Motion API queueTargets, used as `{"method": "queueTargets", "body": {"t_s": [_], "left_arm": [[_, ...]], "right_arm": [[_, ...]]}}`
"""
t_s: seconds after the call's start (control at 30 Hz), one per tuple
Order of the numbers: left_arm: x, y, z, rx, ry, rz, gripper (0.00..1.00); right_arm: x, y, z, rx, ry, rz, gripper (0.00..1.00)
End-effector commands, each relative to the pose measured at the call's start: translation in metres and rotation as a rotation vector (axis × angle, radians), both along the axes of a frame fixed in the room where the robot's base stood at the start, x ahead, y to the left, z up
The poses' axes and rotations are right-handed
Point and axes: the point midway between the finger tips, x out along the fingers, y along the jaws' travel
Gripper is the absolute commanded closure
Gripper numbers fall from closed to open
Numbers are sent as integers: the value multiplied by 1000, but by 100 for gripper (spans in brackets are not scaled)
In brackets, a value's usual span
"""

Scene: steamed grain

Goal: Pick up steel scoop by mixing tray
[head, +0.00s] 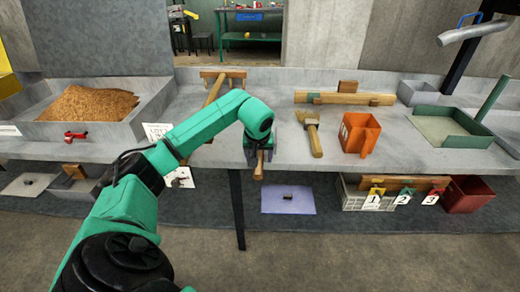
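A broad grey tray (50,131) with a heap of brown grain (90,104) stands at the left of the grey worktable. I take it as the mixing tray. My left gripper (259,153) points down at the table's front edge, right of this tray. A short wooden piece (259,170), like a handle end, shows below its fingers. The gripper and wrist hide most of this piece, so I cannot tell whether it is held or part of a scoop. No steel scoop shows clearly. My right gripper is out of view.
A long-handled wooden rake (214,92) lies left of my gripper. Crates and numbered tags (372,202) are below the table.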

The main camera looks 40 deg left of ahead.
Motion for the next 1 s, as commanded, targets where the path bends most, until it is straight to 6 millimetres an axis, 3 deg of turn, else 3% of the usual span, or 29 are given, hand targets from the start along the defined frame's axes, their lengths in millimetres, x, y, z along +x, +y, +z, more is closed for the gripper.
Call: {"method": "queueTargets", "body": {"t_s": [0.17,0.2,0.37,0.4,1.0], "left_arm": [[0,0,0,0,0,0,29],[0,0,0,0,0,0,33],[0,0,0,0,0,0,94],[0,0,0,0,0,0,100],[0,0,0,0,0,0,100]], "right_arm": [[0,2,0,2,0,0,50],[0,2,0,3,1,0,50],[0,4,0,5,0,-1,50],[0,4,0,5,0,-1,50],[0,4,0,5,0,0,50]]}}
